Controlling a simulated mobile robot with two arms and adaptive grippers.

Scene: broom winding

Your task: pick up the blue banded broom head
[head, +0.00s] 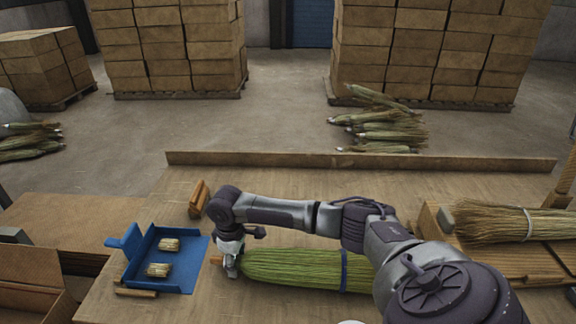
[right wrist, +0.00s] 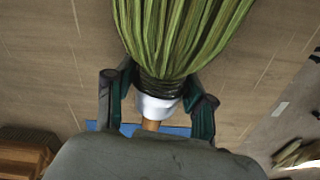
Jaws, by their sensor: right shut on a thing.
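The blue banded broom head (head: 295,268) is a bundle of long green bristles lying lengthwise on the workbench. Its blue band (head: 343,270) shows near its right part, and my right arm covers its right end. My right gripper (head: 231,262) is at its narrow left end, shut on it. In the right wrist view the fingers of my right gripper (right wrist: 157,108) stand on both sides of the dark-bound neck of the broom head (right wrist: 178,40), with a white collar below. I cannot tell whether it is clear of the bench. My left gripper is not in view.
A blue dustpan-like tray (head: 190,280) holding two small bristle pieces (head: 158,270) is left of the gripper. A wooden block (head: 199,198) stands behind. A tan bundle (head: 510,222) lies on a wooden rack at right. A low ledge (head: 350,162) borders the bench's back.

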